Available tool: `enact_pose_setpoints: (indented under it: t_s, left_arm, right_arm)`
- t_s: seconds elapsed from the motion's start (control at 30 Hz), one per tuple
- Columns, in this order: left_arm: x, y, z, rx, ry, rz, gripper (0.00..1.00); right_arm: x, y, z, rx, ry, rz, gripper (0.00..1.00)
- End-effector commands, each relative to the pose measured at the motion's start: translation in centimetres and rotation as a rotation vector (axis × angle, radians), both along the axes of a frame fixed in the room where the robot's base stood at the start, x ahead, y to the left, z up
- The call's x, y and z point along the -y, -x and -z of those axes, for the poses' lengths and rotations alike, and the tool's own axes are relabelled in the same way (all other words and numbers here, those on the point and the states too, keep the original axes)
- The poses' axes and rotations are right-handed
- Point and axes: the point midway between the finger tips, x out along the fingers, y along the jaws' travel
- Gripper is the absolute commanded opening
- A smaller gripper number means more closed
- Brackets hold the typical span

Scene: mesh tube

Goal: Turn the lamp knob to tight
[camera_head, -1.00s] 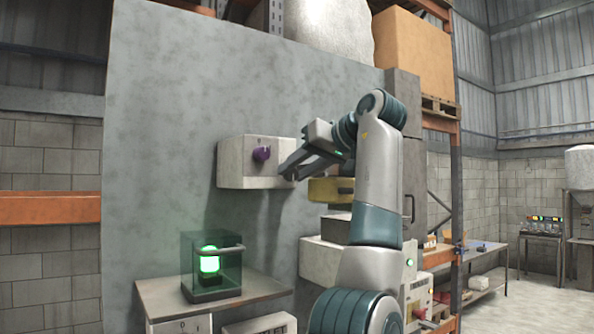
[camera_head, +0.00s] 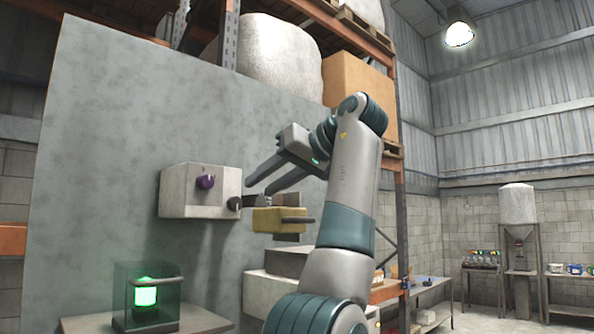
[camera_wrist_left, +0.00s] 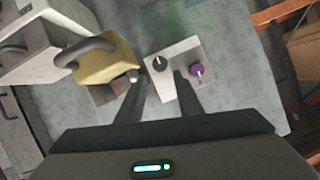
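A pale box (camera_head: 190,207) is mounted on the grey wall panel. It has a purple knob (camera_head: 205,181) on its front and a black knob (camera_head: 235,203) at its right end. Which of them is the lamp knob, I cannot tell. A lamp (camera_head: 145,294) glows green in a glass case at the lower left. My left gripper (camera_head: 256,189) is open and empty, just right of the black knob and apart from it. In the left wrist view the black knob (camera_wrist_left: 160,63) shows ahead between the fingers, with the purple knob (camera_wrist_left: 197,71) to the right. My right gripper is out of view.
A yellow block with a dark handle (camera_head: 278,220) sits close below my left gripper. White boxes (camera_head: 262,292) stand under it. A shelf (camera_head: 195,320) carries the lamp case. The wall panel (camera_head: 130,120) is bare above and left of the box.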

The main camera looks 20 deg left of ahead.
Motion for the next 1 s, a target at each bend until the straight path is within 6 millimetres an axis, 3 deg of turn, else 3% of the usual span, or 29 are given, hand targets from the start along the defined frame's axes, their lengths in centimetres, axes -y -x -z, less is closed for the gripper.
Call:
enact_pose_setpoints:
  t_s: [0.2,0.4,0.63,1.0]
  left_arm:
    - [4.1,1.2,-1.7,0.000,-0.002,0.002,0.33]
    - [6.7,1.9,-2.8,-0.001,-0.001,0.002,0.33]
    - [7.9,2.3,-3.3,-0.001,0.000,0.000,0.33]
    - [7.9,2.3,-3.3,0.000,0.000,0.000,0.33]
  right_arm:
    - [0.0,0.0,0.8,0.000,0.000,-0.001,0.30]
    - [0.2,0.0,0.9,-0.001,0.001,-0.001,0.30]
    - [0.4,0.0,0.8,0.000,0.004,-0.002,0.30]
    - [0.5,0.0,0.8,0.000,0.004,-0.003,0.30]
